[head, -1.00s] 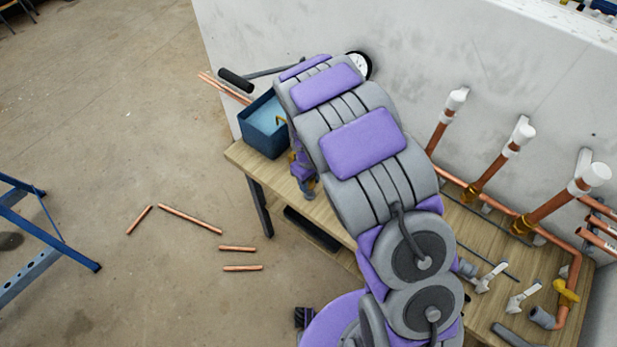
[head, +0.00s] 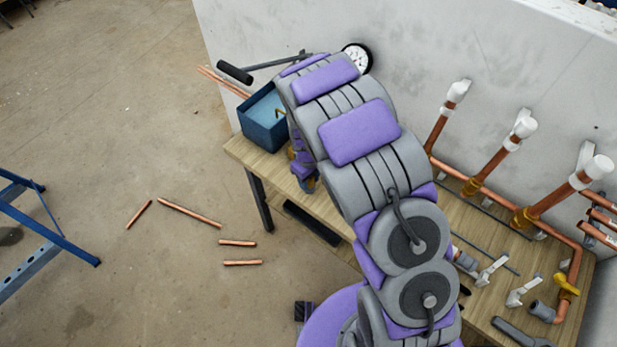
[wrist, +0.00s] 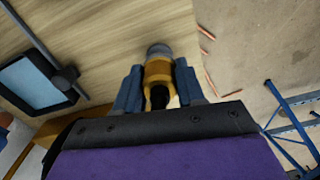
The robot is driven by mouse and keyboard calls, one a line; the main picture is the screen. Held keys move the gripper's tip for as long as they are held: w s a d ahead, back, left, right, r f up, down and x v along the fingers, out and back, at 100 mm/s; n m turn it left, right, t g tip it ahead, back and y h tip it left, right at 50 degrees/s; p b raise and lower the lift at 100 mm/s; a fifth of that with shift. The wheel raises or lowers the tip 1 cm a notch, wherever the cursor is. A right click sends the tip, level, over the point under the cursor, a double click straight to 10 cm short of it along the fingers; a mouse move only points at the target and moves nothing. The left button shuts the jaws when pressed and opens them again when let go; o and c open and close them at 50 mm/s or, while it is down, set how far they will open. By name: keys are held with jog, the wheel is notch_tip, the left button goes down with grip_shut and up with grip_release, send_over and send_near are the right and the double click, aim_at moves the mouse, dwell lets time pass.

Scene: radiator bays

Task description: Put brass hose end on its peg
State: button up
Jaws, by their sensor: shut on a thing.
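My gripper (wrist: 158,88) is shut on the brass hose end (wrist: 158,70) in the wrist view. The hose end is a brass-yellow cylinder with a grey tip and a dark part towards my palm, between two blue-grey fingers. It shows over the wooden bench top near the bench's edge. In the head view my purple and grey arm covers most of the gripper; only a small part shows beside the blue bin. I cannot make out the peg in either view.
A blue bin (head: 264,138) of light blue liquid stands at the left end of the wooden bench (head: 238,149). A round gauge-like disc (head: 357,59) is by the wall. Copper pipes with white caps (head: 522,124) stand at right. Loose copper pieces (head: 188,215) and a blue stand (head: 45,230) are on the floor.

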jog(key=shift+f, duration=0.8)
jog(key=o, duration=1)
jog(key=shift+r, duration=0.1)
notch_tip(320, 180, up, 17)
jog(key=p, duration=0.2)
